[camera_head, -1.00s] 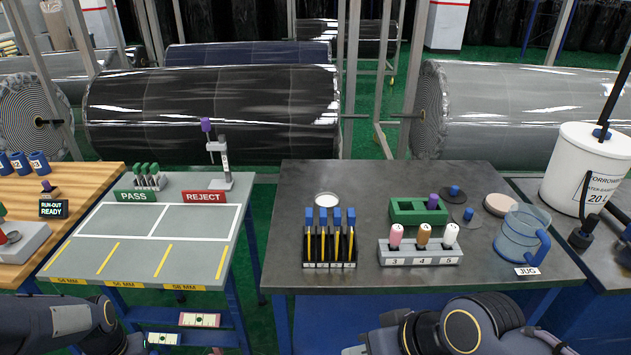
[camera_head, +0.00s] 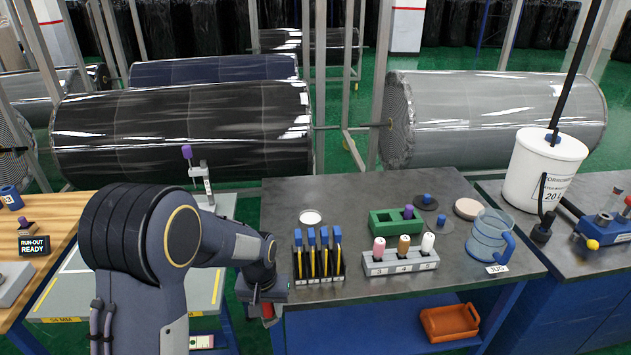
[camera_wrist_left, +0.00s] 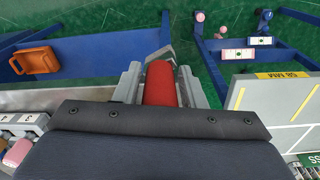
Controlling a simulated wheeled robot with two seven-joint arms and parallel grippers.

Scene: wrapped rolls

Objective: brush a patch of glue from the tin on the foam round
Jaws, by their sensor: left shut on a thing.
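My left gripper (camera_head: 268,303) hangs beside the left front edge of the dark bench, left of the brush-like rack. It is shut on a red cylinder (camera_wrist_left: 161,84), which shows between its jaws in the left wrist view; in the head view only a bit of red shows below the gripper. A pale pinkish disc (camera_head: 467,208), perhaps the foam round, lies at the bench's right back. A shallow round white dish (camera_head: 311,217) lies at the back left. I cannot tell which thing is the tin. My right gripper is out of view.
On the dark bench (camera_head: 340,193) stand a rack (camera_head: 319,276) of blue-topped yellow sticks, a grey holder (camera_head: 400,264) with coloured plugs, a green block (camera_head: 392,222), small dark discs and a blue jug (camera_head: 485,236). An orange tray (camera_head: 449,322) sits below.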

